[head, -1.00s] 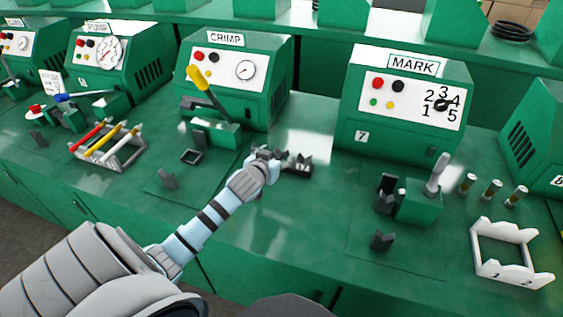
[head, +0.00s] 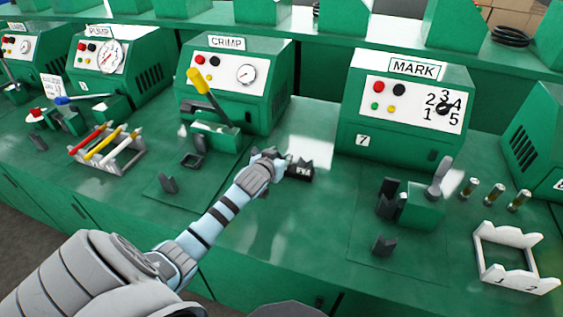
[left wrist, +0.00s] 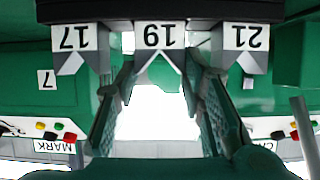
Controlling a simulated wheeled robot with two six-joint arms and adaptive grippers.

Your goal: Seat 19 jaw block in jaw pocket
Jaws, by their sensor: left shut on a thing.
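The 19 jaw block (left wrist: 158,38) is a grey block with a white number label and a V notch, upside down in the left wrist view. It sits in line between the 17 block (left wrist: 75,38) and the 21 block (left wrist: 246,38). My left gripper (left wrist: 160,76) has its fingers on either side of the 19 block and is shut on it. In the head view, my left gripper (head: 278,163) is at the dark block row (head: 300,173), hiding part of it. A small dark square frame (head: 184,163) before the CRIMP machine may be the jaw pocket. My right gripper is not in view.
The CRIMP machine (head: 270,92) with a yellow-handled lever (head: 199,81) stands behind left. The MARK machine (head: 350,128) is right of the block row. A loose dark notched piece (head: 168,184) lies left of my arm. Counter between arm and MARK fixture is clear.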

